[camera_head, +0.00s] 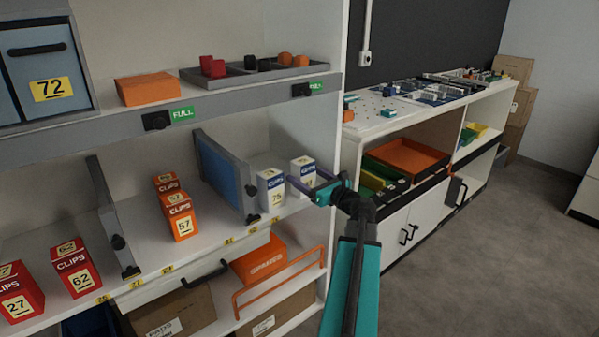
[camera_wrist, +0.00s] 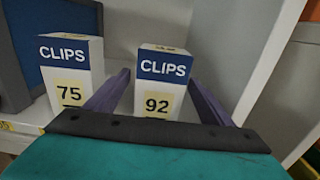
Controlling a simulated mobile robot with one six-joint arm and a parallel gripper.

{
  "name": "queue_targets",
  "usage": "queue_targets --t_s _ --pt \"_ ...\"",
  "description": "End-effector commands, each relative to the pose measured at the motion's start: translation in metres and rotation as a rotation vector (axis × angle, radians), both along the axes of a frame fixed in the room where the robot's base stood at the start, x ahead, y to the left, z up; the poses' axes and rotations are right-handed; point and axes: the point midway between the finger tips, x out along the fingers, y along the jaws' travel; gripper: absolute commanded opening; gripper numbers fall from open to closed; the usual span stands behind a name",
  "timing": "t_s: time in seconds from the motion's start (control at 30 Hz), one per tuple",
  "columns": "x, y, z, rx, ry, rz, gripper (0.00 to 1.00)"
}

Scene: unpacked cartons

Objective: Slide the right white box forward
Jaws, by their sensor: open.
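The right white box (camera_head: 302,172), with a blue CLIPS band, stands upright on the shelf near its right wall. In the wrist view this box (camera_wrist: 160,82) reads 92 and sits between the two purple fingers of my gripper (camera_wrist: 160,92). My gripper (camera_head: 309,187) reaches in from the right at the shelf front; the fingers are spread, one on each side of the box. I cannot tell whether they touch it. The left white box (camera_head: 270,188), marked 75, stands beside it on the left; it also shows in the wrist view (camera_wrist: 72,70). The right box's lower part is hidden by my gripper.
A grey-framed blue divider (camera_head: 222,172) stands left of the white boxes. Orange boxes (camera_head: 180,216) and red boxes (camera_head: 75,268) stand further left on the same shelf. The shelf's side wall (camera_wrist: 243,55) is close on the right. An orange rail (camera_head: 280,285) runs below.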

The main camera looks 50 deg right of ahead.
Motion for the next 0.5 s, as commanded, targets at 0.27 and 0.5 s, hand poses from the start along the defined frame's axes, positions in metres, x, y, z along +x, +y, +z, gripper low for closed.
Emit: queue_targets --t_s 0.27,0.5 --pt "-0.047 0.01 0.0 0.002 0.001 -0.003 0.75" --pt "-0.074 0.015 0.0 0.002 0.0 -0.002 0.75"
